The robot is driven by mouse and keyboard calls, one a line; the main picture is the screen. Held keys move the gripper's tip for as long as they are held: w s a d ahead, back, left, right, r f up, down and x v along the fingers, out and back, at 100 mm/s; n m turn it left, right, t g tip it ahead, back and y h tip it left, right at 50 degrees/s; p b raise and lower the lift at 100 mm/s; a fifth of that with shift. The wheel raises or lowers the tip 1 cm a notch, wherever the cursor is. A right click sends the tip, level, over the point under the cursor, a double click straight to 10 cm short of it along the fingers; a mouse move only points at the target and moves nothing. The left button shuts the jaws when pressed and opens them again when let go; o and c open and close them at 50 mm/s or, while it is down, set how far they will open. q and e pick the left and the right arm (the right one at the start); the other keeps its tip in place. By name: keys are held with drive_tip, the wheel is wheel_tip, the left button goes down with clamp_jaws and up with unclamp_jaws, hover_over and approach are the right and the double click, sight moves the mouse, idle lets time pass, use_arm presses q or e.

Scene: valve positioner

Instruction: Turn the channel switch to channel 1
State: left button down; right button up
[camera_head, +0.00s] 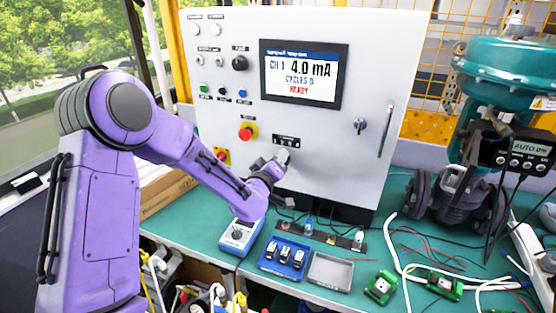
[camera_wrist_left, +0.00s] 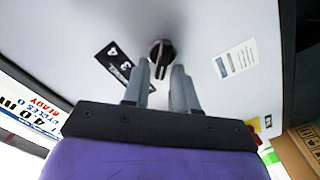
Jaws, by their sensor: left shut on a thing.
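The channel switch is a black knob (camera_wrist_left: 161,54) on the grey cabinet door, seen in the left wrist view. Beside it is a black label (camera_wrist_left: 113,62) with white digits, among them 4 and 3. My left gripper (camera_head: 277,162) reaches the cabinet front just below this label and hides the knob in the head view. In the wrist view its two fingers (camera_wrist_left: 161,74) stand on either side of the knob, shut on it. The display (camera_head: 304,74) reads CH 1, 4.0 mA, CYCLES 0, READY. My right gripper is not in view.
The grey cabinet (camera_head: 335,150) stands on a green bench. Below are a blue-and-white box (camera_head: 240,235), a blue tray (camera_head: 272,263) and a grey tray (camera_head: 330,270). A teal valve actuator (camera_head: 505,80) stands at right.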

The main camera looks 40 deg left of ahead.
use_arm(q)
drive_tip(key=c, duration=1.2)
unclamp_jaws()
drive_tip(key=b+v, duration=0.2)
drive_tip(key=v, duration=0.8)
drive_tip(key=shift+s+d, duration=0.1)
drive_tip(key=shift+s, duration=0.15)
drive_tip(key=shift+f, duration=0.1)
